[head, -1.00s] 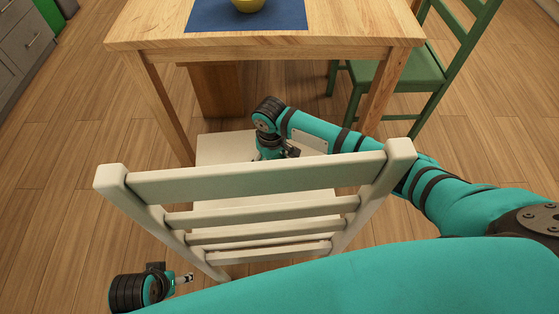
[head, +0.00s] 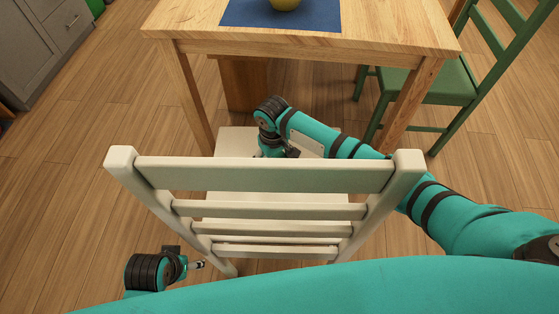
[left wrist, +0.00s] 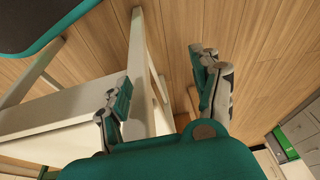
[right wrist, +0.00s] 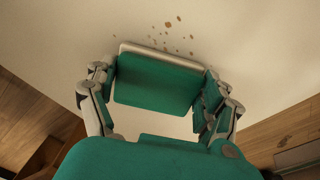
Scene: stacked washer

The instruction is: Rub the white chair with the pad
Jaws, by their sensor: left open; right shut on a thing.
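The white chair (head: 280,178) stands with its slatted back towards me, its seat partly hidden behind the slats. My right gripper (head: 280,153) is over the seat, beyond the backrest. In the right wrist view it is shut on the pad (right wrist: 155,82), a green slab with a pale grey edge. The pad is close to the white seat (right wrist: 240,40); I cannot tell whether they touch. Several brown spots (right wrist: 172,37) lie on the seat just past the pad's edge. My left gripper (head: 200,265) is open and empty, low beside the chair's left side; its fingers also show in the left wrist view (left wrist: 165,92).
A wooden table (head: 300,40) with a blue mat (head: 240,14) and a yellow object (head: 285,4) stands beyond the chair. A green chair (head: 435,85) is at the right. Grey cabinets (head: 35,50) are at the far left. The floor to the left is clear.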

